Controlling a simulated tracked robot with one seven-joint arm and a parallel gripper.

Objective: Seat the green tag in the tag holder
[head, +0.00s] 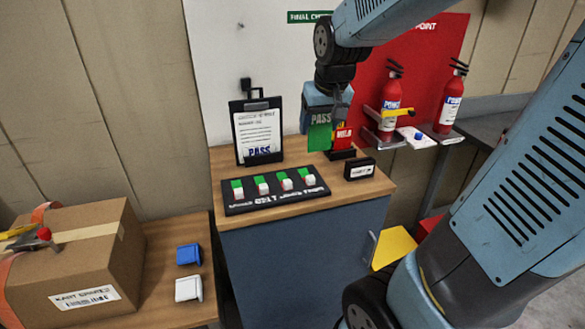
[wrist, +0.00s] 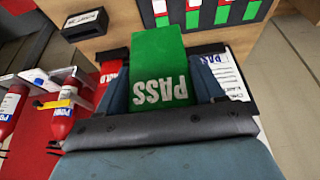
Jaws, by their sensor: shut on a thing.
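The green tag (head: 319,137), marked PASS, is in my gripper (head: 326,112) above the wooden bench top. In the wrist view the green tag (wrist: 160,55) sits between the two fingers of my gripper (wrist: 162,92), which is shut on it. A black holder (head: 341,154) stands on the bench just right of and below the tag, with a red HOLD tag (head: 345,140) upright in it. The tag and holder look apart, though they partly overlap in the head view. The red tag (wrist: 112,72) also shows left of my gripper in the wrist view.
A clipboard (head: 258,133) stands at the back left of the bench. A black switch panel (head: 275,190) lies in front, and a small black labelled box (head: 360,169) is at the right. Fire extinguishers (head: 390,103) stand behind at right. A carton (head: 85,265) is at lower left.

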